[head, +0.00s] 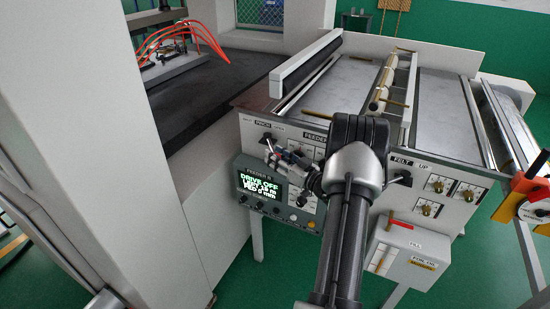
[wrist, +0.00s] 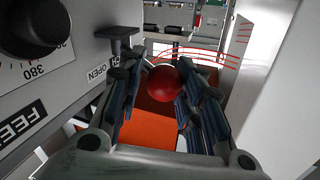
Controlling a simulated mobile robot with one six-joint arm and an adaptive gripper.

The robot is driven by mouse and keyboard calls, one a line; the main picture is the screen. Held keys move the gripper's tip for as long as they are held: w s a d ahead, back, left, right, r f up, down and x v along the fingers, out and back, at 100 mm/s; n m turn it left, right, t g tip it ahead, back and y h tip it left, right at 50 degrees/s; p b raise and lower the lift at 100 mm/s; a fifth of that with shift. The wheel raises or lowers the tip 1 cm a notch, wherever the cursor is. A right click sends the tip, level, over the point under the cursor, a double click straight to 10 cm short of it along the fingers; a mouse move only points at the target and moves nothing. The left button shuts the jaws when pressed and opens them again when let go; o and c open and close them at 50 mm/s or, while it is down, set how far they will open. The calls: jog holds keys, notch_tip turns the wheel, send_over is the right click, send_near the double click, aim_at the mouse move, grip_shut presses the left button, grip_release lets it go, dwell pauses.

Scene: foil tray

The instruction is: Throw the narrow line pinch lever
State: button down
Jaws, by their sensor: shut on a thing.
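My gripper (head: 272,156) is in front of the feeder panel, just below the PINCH label (head: 263,135). In the wrist view its fingers (wrist: 165,85) are shut on a red ball knob (wrist: 164,82). Any stem of the knob is hidden, and in the head view the gripper covers it. An orange-red surface (wrist: 160,121) shows below the knob. A black handle (head: 266,139) stands on the panel by the PINCH label. A black T-shaped handle (wrist: 123,40) also shows left of the fingers in the wrist view, near an OPEN label.
A black dial (wrist: 40,25) is close on the left in the wrist view. A black FELT handle (head: 403,178) is right of my arm. A grey box (head: 409,255) hangs lower right.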

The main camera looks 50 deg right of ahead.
jog(key=shift+s+d+r+h, duration=0.15)
jog(key=shift+d+h, duration=0.15)
jog(key=shift+d, duration=0.2)
jog(key=c, duration=1.5)
grip_release()
jog(key=shift+c, duration=0.2)
jog(key=shift+o, duration=1.3)
jog(key=shift+d+f, duration=0.2)
jog(key=shift+d, duration=0.05)
jog(key=o, duration=0.5)
jog(key=shift+a, duration=0.1)
jog(key=shift+o, duration=0.2)
jog(key=shift+a, duration=0.1)
jog(key=s+a, duration=0.1)
jog(key=s, duration=1)
jog(key=shift+s, duration=0.35)
